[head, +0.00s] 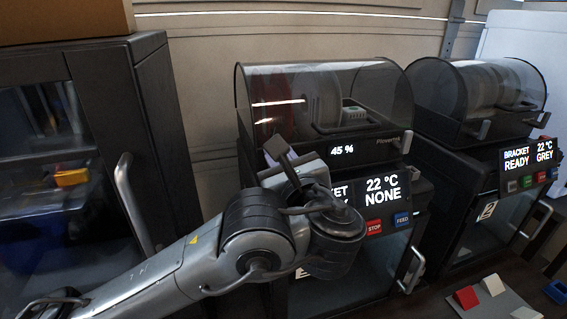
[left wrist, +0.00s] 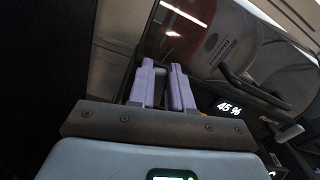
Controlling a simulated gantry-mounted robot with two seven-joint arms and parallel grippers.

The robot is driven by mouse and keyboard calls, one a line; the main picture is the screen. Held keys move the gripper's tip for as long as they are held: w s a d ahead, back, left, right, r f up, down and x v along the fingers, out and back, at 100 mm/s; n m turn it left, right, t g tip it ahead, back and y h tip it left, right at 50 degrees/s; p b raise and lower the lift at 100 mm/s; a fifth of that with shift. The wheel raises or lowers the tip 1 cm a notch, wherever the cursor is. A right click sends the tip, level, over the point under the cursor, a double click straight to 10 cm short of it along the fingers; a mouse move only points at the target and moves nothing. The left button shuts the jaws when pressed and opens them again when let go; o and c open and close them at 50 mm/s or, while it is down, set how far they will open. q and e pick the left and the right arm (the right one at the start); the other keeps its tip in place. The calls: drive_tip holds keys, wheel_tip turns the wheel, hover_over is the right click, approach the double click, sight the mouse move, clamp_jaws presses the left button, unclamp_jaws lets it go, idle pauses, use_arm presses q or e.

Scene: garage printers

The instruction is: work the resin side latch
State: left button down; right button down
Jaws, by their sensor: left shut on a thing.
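My left arm reaches in from the left in the head view. My left gripper (head: 274,152) is at the front left corner of the smoky clear hood (head: 325,95) on the nearer printer. In the left wrist view its two lilac fingers (left wrist: 163,84) stand close together with a narrow dark gap, shut on a small part at the hood's side. That part fits the side latch, but the fingers hide it and its position cannot be made out. A white spool (left wrist: 212,48) shows behind the hood. My right gripper is not in view.
A second printer with a similar hood (head: 490,85) stands at the right. A dark cabinet with a metal handle (head: 130,200) is at the left. The nearer printer's panel (head: 382,190) is partly behind my arm. A pale tray (head: 490,300) with small blocks lies at bottom right.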

use_arm(q)
drive_tip(key=shift+s+a+f+n+b, duration=0.1)
drive_tip(key=shift+a+f+n+b, duration=0.3)
drive_tip(key=shift+n+b, duration=0.45)
drive_tip(key=n+b, duration=0.2)
drive_tip(key=a+f+n+b, duration=0.1)
drive_tip(key=n+b, duration=0.3)
drive_tip(key=shift+s+a+f+n, duration=0.3)
drive_tip(key=shift+a+n, duration=0.05)
drive_tip(key=shift+a, duration=0.05)
drive_tip(key=n+b, duration=0.1)
drive_tip(key=f+n+b, duration=0.1)
drive_tip(key=shift+a+n+b, duration=0.25)
drive_tip(key=shift+n+b, duration=0.15)
drive_tip(key=shift+s+a+f+n+b, duration=0.1)
drive_tip(key=shift+n+b, duration=0.5)
drive_tip(key=shift+n, duration=0.2)
drive_tip(key=c, duration=1)
unclamp_jaws()
drive_tip(key=shift+c, duration=0.2)
